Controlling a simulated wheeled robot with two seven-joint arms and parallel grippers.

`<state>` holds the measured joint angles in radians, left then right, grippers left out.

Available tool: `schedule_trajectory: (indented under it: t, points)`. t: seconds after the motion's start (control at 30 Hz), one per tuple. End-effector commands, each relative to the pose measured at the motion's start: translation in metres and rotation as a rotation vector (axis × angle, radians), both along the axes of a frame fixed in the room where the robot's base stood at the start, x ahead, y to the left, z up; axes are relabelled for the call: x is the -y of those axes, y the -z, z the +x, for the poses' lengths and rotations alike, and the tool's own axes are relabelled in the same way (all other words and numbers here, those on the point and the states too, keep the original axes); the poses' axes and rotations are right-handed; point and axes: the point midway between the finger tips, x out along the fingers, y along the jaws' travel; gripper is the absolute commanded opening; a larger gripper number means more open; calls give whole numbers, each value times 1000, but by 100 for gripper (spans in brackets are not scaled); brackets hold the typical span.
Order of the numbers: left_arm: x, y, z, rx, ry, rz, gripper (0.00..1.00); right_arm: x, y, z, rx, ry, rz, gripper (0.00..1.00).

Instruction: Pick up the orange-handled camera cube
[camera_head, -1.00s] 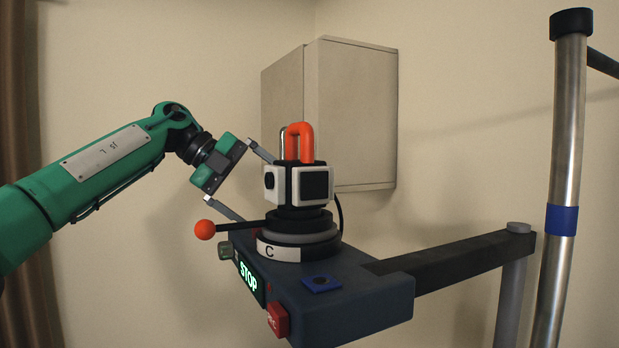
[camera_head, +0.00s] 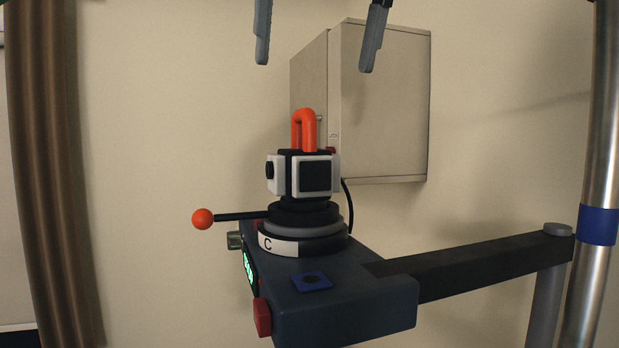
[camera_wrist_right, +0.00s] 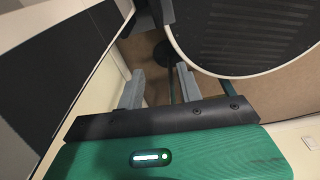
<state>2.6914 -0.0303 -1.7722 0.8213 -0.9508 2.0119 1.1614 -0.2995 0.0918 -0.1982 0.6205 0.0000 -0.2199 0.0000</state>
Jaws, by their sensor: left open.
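The camera cube (camera_head: 312,175) is black and white with an orange loop handle (camera_head: 304,130) standing on top. In the head view it sits upright on a round black and grey mount (camera_head: 303,228) marked C, on a dark blue box (camera_head: 345,303). My left gripper (camera_head: 314,66) shows as two grey fingers pointing down from the top edge. It is open and empty, above the handle and apart from it. In the right wrist view my right gripper (camera_wrist_right: 162,80) has its two fingers apart, with nothing seen held. The cube is not recognisable there.
A lever with an orange ball (camera_head: 203,219) sticks out left of the mount. A wall cabinet (camera_head: 385,105) is behind the cube. A dark beam (camera_head: 470,262) runs right to a metal pole (camera_head: 600,170). In the right wrist view a large ribbed round thing (camera_wrist_right: 245,35) is close.

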Motion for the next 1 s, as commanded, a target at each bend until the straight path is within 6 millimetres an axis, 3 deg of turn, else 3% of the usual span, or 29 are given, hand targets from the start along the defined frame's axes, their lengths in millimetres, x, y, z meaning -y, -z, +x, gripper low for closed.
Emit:
schedule_trajectory:
  t: [0.03, 0.2, 0.67, 1.0]
  points:
    - [-2, 16, 5, -5, 3, -3, 100, -4, 10, 0, 0, 2, 5, 36]
    - [-6, 46, 17, -5, 4, -2, 100, -19, 17, -1, -1, 4, 20, 36]
    - [-9, 70, 28, -3, 4, -2, 100, -11, 4, -1, -2, 1, 12, 36]
    - [-14, 102, 41, -3, 3, -3, 100, -6, -18, -1, -2, 0, 7, 36]
